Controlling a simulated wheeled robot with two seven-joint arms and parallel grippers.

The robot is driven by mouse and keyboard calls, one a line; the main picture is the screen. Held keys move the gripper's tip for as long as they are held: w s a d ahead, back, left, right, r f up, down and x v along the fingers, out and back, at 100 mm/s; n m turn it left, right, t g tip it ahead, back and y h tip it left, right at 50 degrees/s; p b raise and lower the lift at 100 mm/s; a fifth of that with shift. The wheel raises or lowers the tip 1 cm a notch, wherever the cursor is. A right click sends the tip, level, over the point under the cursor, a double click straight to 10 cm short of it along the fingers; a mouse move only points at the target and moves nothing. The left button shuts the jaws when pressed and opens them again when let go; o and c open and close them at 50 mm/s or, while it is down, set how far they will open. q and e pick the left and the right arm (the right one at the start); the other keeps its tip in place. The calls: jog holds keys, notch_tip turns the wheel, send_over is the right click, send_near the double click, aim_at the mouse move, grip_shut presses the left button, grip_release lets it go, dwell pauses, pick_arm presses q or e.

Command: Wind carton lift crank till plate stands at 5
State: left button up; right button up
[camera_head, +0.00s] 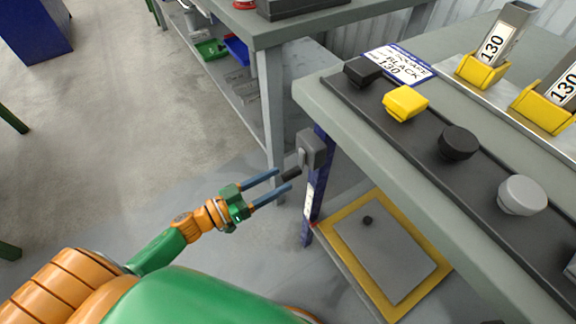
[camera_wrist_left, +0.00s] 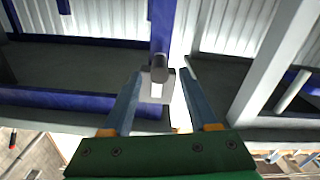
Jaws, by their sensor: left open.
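The crank has a grey housing (camera_head: 313,147) on the blue table leg, with a short dark handle (camera_head: 291,174) sticking out toward my left gripper (camera_head: 284,180). That gripper is open, its two blue fingers pointing at the crank. The handle tip lies at or between the fingertips; contact is not clear. In the left wrist view, the handle (camera_wrist_left: 160,68) shows end-on between the spread fingers (camera_wrist_left: 164,72). A white scale strip (camera_head: 309,198) is on the leg; its marks are too small to read. A grey plate with yellow edges (camera_head: 346,221) lies low beside the leg. My right gripper is out of view.
The table edge (camera_head: 390,185) runs above the plate. On top are black, yellow and grey knobs, a sign (camera_head: 398,64) and yellow bins (camera_head: 482,70). Another table (camera_head: 275,32) stands behind. Open floor (camera_head: 110,130) lies left of my gripper.

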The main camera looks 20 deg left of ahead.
aim_at(299, 170)
pick_arm(q)
jog(key=x, duration=0.4)
jog(key=shift+d, duration=0.15)
grip_shut()
dwell(1.2)
